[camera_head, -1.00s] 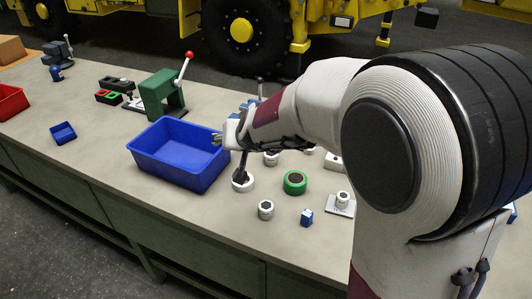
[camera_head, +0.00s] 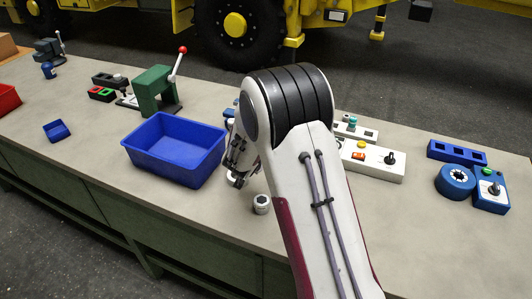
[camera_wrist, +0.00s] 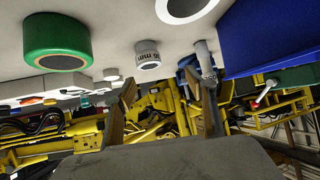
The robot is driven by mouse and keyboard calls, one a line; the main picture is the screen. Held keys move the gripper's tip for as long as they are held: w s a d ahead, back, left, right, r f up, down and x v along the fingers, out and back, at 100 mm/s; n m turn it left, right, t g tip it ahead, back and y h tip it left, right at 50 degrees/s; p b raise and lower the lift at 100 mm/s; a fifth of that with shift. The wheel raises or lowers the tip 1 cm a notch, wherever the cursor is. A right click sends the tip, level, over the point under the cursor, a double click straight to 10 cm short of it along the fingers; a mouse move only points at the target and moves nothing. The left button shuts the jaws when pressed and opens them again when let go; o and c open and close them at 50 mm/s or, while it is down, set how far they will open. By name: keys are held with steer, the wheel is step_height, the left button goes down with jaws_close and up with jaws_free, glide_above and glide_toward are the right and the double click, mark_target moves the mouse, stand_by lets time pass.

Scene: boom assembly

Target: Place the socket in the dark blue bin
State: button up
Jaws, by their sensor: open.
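A white socket (camera_head: 262,204) with a dark opening stands on the bench in the head view, right of my gripper (camera_head: 237,178). Another pale ring-shaped piece is partly hidden under the gripper. In the wrist view, a white socket marked in mm (camera_wrist: 147,55) stands beyond the fingertips, and a larger white one (camera_wrist: 183,8) is cut off at the top edge. My gripper (camera_wrist: 167,92) is open, its two dark fingers apart with nothing clearly held between them. The dark blue bin (camera_head: 170,177) stands left of the gripper, and its side (camera_wrist: 270,45) shows at right in the wrist view. It looks empty.
A green ring (camera_wrist: 57,42) stands near the sockets. A green press with a red-knobbed lever (camera_head: 157,90) stands behind the bin. A small blue tray (camera_head: 57,131) lies left. A switch panel (camera_head: 372,160) and blue fixtures (camera_head: 456,181) are at right. The front bench is clear.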

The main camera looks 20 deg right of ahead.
steer(key=shift+d+f+h, duration=0.2)
steer(key=shift+d+f, duration=0.25)
steer(key=shift+f, duration=0.25)
steer(key=shift+d+f+h, duration=0.2)
steer(key=shift+d+f, duration=0.2)
steer(key=shift+f, duration=0.25)
steer(key=shift+x, duration=1.3)
steer(key=shift+x, duration=2.6)
steer(key=shift+d+r, duration=0.1)
steer(key=shift+c, duration=0.5)
steer(key=c, duration=1.4)
steer(key=shift+r, duration=0.15)
steer(key=shift+r, duration=4.85)
